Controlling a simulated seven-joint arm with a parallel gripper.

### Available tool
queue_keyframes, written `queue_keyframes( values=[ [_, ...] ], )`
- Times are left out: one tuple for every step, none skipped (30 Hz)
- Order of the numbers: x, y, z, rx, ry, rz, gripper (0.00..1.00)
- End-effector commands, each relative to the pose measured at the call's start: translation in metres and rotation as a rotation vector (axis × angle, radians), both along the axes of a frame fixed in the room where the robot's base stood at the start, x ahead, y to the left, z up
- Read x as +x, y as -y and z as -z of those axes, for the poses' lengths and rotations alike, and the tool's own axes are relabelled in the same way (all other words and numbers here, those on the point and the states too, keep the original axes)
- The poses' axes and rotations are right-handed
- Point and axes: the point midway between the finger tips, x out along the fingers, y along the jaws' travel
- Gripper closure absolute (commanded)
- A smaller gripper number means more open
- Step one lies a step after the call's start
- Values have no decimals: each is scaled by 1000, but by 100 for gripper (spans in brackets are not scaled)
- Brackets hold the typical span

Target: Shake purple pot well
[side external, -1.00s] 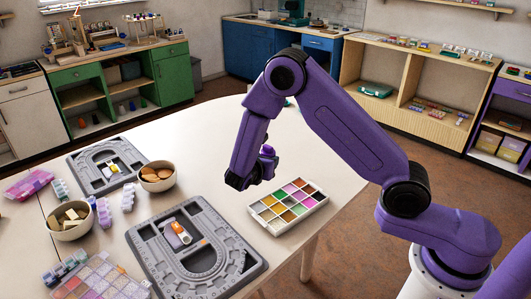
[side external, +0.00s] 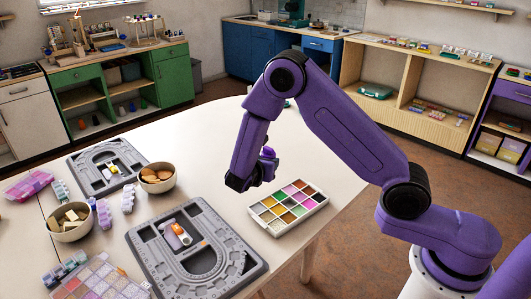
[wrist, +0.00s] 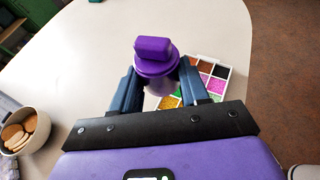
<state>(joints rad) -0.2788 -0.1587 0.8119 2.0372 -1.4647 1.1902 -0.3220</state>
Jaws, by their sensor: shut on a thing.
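The purple pot (wrist: 154,60) is between the two fingers of my gripper (wrist: 155,88) in the wrist view. It has a purple lid with a block-shaped knob on top, and its lower part is partly hidden by the fingers. My gripper is shut on the pot. In the side view my gripper (side external: 256,178) is above the table, beside the compartment tray, and the pot (side external: 269,154) shows only as a small purple shape at its right. The pot looks held clear of the table, but its underside is hidden.
A white tray of coloured beads (side external: 270,222) lies just below and right of my gripper. A grey bead board (side external: 232,232) lies in front, another (side external: 85,158) farther back. Bowls of biscuits (side external: 170,184) and pale blocks (side external: 52,231) stand left. The table's back middle is clear.

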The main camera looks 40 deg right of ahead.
Motion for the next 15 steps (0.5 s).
queue_keyframes(
  values=[
    [1,0,-4,1,7,0,85],
    [2,-1,-14,4,15,1,85],
    [2,-1,-31,7,21,0,85],
    [2,-1,-43,7,21,0,85],
    [2,-1,-51,6,19,0,85],
    [1,-1,-55,4,13,-1,85],
    [1,-1,-54,2,9,-1,85],
    [1,0,-48,-1,3,-1,85],
    [0,0,-32,-4,-5,0,85],
    [-1,0,-19,-5,-8,-1,85],
    [0,0,-9,-5,-6,-1,85],
    [0,0,-1,-2,-2,0,85],
    [0,0,0,-2,1,0,85],
    [1,0,-2,0,5,0,85],
    [2,-1,-14,4,15,1,85]
  ],
)
